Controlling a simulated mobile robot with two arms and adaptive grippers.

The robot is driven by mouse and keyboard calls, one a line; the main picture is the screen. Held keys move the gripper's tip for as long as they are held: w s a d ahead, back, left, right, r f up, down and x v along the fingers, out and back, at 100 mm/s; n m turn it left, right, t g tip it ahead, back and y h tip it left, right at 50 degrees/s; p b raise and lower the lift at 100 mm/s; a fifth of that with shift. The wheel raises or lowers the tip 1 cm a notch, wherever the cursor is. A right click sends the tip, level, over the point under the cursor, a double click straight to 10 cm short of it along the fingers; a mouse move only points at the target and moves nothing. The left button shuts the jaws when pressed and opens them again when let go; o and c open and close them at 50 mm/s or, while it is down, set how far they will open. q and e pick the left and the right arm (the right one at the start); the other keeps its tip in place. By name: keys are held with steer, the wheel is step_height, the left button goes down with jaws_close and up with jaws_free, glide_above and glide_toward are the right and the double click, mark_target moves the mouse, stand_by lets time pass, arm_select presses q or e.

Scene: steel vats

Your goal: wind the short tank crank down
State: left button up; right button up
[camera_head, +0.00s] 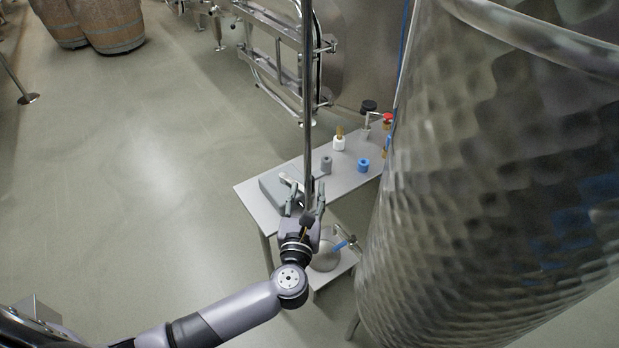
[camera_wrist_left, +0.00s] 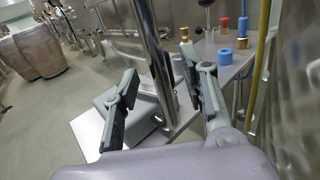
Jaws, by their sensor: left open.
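A tall steel pole (camera_head: 307,90) stands in front of my left gripper (camera_head: 305,190), which is open with its fingers pointing away from me. In the left wrist view the pole (camera_wrist_left: 152,45) shows between the two fingers; I cannot tell whether they touch it. A dark knob (camera_head: 307,220) shows over the gripper's palm in the head view; what it belongs to is unclear. A black knob on a bent metal arm (camera_head: 369,106) stands beside the dimpled steel tank (camera_head: 500,170). I cannot tell which of these is the crank. My right gripper is out of view.
A small grey table (camera_head: 250,205) bears a white bottle (camera_head: 339,142), a grey cylinder (camera_head: 326,164) and a blue ring-shaped part (camera_head: 363,165). A lower shelf (camera_head: 330,276) holds a jug-like item. Barrels (camera_head: 110,22) stand far left; the floor there is clear.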

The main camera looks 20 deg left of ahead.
arm_select(q)
steer(key=shift+w+a, duration=0.2)
steer(key=shift+w, duration=0.85)
steer(key=shift+w+a, duration=0.15)
steer(key=shift+w, duration=0.9)
jaws_close()
